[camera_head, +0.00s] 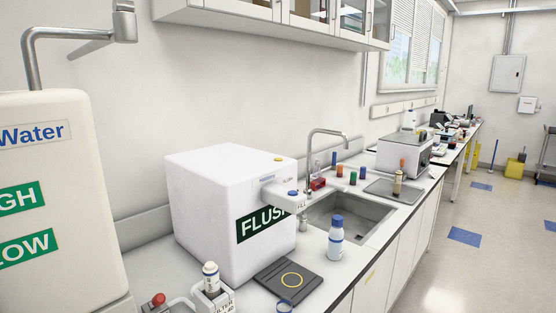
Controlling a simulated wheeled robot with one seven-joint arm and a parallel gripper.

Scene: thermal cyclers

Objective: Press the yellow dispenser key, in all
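A small yellow key (279,159) sits on the top face of a white box-shaped dispenser (205,200), near its right edge. The dispenser stands on the bench left of the sink and has a green label reading "FLUS...", partly covered at its end. My gripper is not in view.
A large "Water" unit (50,200) with a bent metal pipe stands at the near left. A blue-capped white bottle (335,240) stands between the pad and the sink (345,215). Small bottles and a red-knobbed fitting (158,300) are at the front.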

